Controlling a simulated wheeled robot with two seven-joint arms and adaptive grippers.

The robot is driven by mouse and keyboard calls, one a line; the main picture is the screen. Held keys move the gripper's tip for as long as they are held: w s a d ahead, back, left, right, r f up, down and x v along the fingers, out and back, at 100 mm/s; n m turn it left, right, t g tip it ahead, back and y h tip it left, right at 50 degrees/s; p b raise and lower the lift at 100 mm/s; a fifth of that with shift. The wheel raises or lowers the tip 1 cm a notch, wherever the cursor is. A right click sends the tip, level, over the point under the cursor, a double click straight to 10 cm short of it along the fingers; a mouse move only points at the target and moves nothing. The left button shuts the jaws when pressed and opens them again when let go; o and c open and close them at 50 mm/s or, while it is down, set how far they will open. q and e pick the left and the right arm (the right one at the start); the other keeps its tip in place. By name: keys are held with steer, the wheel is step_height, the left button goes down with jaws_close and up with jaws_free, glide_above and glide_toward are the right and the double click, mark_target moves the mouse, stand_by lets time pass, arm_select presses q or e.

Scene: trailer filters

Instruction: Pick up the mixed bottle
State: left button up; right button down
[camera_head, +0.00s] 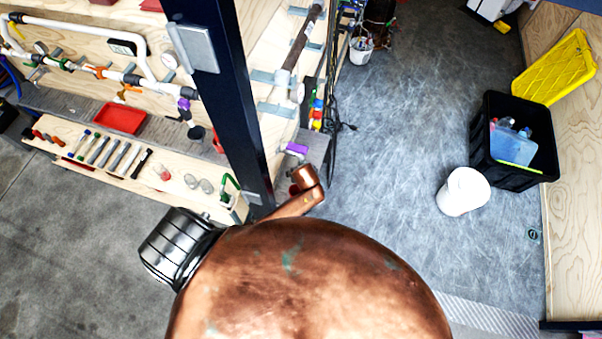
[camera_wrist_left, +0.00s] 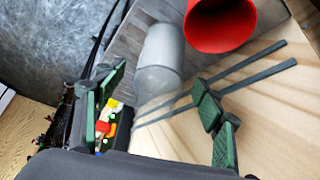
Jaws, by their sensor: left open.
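My left gripper (camera_wrist_left: 160,92) shows in the left wrist view, its two green-padded fingers spread apart with nothing held between them. Just beyond the fingertips is a pale grey, translucent bottle-like container (camera_wrist_left: 160,58), apart from both pads as far as I can see. It may be the mixed bottle; no label is readable. A red cup-like container (camera_wrist_left: 220,22) is to its right, its opening facing the camera. I cannot make out my left gripper in the head view, where a large copper vessel (camera_head: 310,280) covers the lower middle. My right gripper is not in view.
In the head view, a dark post (camera_head: 225,95) stands before the wooden bench. A low shelf (camera_head: 60,150) holds tools and small cups; a red tray (camera_head: 120,118) is above. A white bucket (camera_head: 463,192) and black crate (camera_head: 515,178) stand right. The grey floor between is clear.

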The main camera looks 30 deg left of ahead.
arm_select(q)
steer(key=shift+x, duration=1.35)
steer(key=c, duration=1.4)
